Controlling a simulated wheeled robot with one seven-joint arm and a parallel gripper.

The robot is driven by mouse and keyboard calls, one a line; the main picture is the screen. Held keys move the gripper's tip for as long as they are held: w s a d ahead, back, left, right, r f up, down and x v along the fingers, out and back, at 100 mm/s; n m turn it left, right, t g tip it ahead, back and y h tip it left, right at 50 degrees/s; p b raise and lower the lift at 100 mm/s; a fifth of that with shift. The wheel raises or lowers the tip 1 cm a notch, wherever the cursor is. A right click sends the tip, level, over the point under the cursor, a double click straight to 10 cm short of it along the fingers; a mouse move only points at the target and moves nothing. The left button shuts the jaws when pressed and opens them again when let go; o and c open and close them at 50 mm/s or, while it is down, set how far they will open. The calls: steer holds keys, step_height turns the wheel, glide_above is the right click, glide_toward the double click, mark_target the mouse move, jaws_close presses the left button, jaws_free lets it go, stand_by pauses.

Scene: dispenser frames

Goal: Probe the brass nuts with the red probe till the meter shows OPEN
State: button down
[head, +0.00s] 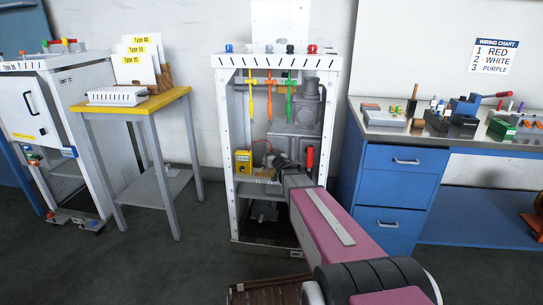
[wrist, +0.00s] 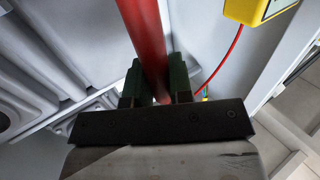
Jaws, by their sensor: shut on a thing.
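A red lead (wrist: 226,65) runs down from beside the meter toward my gripper. The meter's reading is too small to make out. I cannot make out the brass nuts or the probe's tip; my arm hides part of the inside.
Yellow (head: 251,97), orange (head: 269,97) and green (head: 290,97) pieces hang in the frame's upper part. Grey housings (head: 295,120) fill its back. A yellow-topped table (head: 150,104) stands left, and a blue workbench (head: 405,158) with tools stands right. A wiring chart (head: 495,56) hangs on the wall.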

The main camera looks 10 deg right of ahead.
steer(key=shift+r, duration=2.4)
